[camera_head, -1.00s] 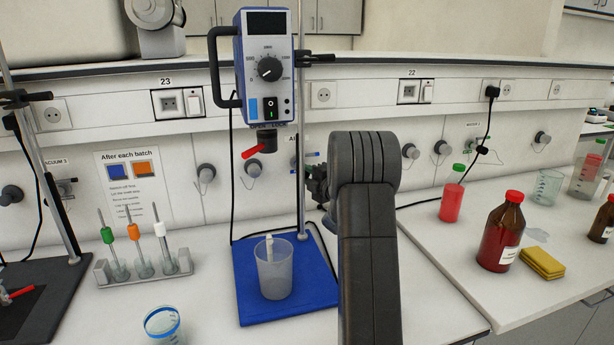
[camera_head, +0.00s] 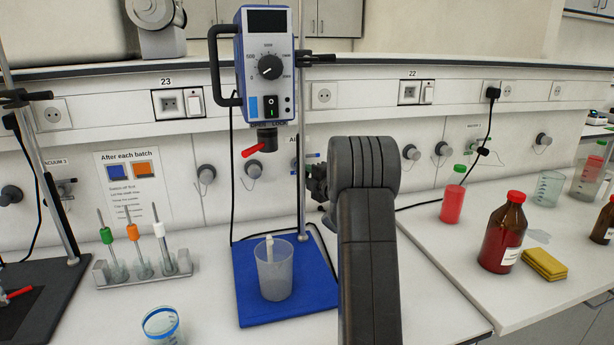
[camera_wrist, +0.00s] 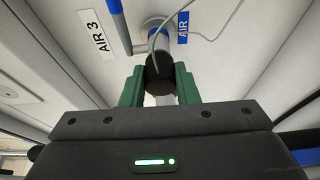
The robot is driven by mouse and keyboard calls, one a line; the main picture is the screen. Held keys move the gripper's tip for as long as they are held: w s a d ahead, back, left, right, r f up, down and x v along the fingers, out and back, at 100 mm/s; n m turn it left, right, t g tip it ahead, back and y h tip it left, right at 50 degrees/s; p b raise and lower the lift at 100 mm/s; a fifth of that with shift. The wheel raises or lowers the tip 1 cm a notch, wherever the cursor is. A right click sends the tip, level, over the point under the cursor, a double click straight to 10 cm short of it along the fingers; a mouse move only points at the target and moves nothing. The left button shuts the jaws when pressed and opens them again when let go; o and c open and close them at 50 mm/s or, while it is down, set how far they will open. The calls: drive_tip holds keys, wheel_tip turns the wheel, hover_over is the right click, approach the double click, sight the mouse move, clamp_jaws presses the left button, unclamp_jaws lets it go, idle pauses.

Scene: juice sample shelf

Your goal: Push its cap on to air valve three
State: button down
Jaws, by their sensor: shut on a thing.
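In the wrist view, my gripper (camera_wrist: 160,88) has its green fingers shut on a black round cap (camera_wrist: 160,70). A thin grey cord loops from near the cap to the upper right. The cap lies in line with the outlet of air valve three (camera_wrist: 152,28), which is partly hidden behind it. I cannot tell whether the cap is touching the outlet or seated on it. The AIR 3 label (camera_wrist: 95,34) is left of the valve, beside a blue lever (camera_wrist: 117,22).
A stirrer (camera_head: 268,65) on a stand rises left of my arm. A beaker (camera_head: 275,275) stands on a blue base (camera_head: 250,308) below it. A brown bottle (camera_head: 503,235), a red-filled bottle (camera_head: 453,204) and a yellow sponge (camera_head: 544,264) stand on the right bench. Other capped valves line the wall.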

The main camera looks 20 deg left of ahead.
drive_tip(key=shift+w+a, duration=0.1)
drive_tip(key=shift+w, duration=0.05)
drive_tip(key=c, duration=1)
unclamp_jaws()
drive_tip(key=shift+c, duration=0.2)
drive_tip(key=b+v, duration=0.3)
drive_tip(key=v, duration=1.1)
drive_tip(key=shift+w+a, duration=0.15)
